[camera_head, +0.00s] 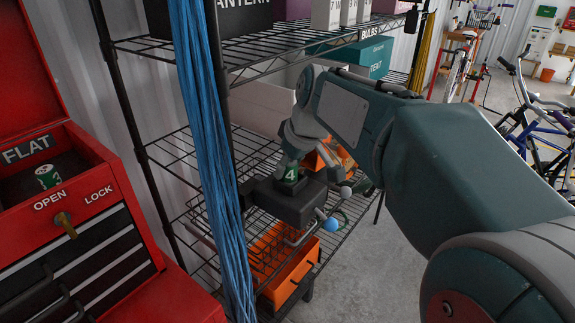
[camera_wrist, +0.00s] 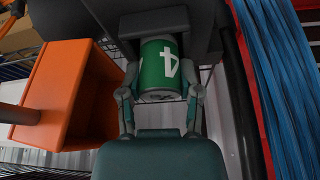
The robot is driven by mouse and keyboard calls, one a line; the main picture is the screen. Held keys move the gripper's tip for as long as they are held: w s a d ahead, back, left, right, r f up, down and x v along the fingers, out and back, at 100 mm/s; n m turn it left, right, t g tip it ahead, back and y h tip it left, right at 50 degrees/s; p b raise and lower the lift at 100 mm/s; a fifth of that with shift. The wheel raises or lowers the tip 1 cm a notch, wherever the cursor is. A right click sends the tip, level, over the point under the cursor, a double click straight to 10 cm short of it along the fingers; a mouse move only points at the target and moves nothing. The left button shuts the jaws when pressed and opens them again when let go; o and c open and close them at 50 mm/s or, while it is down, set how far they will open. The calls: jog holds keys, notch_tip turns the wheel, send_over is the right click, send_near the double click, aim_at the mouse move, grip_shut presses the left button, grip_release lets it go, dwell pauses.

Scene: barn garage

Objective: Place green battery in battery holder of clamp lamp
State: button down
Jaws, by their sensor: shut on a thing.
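The green battery with a white 4 (camera_head: 290,174) is upright between my gripper's fingers (camera_head: 297,155). In the wrist view the battery (camera_wrist: 160,68) shows between the two fingers (camera_wrist: 160,95), which are shut on it. The dark grey body of the clamp lamp (camera_head: 292,206) is on the wire shelf, with a blue-tipped handle at its front. The battery's lower end meets the lamp body in the head view; how deep it sits in the holder is hidden. The dark lamp part (camera_wrist: 150,22) also borders the battery's far end in the wrist view.
A second green battery (camera_head: 47,176) stands in the red tool chest (camera_head: 85,165) at left. Blue cables (camera_head: 205,130) hang in front of the shelf. An orange bin (camera_head: 285,262) is under the lamp. Wire shelving (camera_head: 260,55) with boxes rises above. Open floor lies right.

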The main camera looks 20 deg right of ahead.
jog(key=shift+c, duration=1.5)
grip_release()
jog(key=v, duration=1.2)
jog(key=s+a+f+m+t+h, duration=0.1)
jog(key=s+f+m, duration=0.4)
jog(key=s+f, duration=1.2)
jog(key=shift+a+f+m+t+h, duration=0.3)
jog(key=shift+a+f+h, duration=0.05)
jog(key=shift+a+h, duration=0.25)
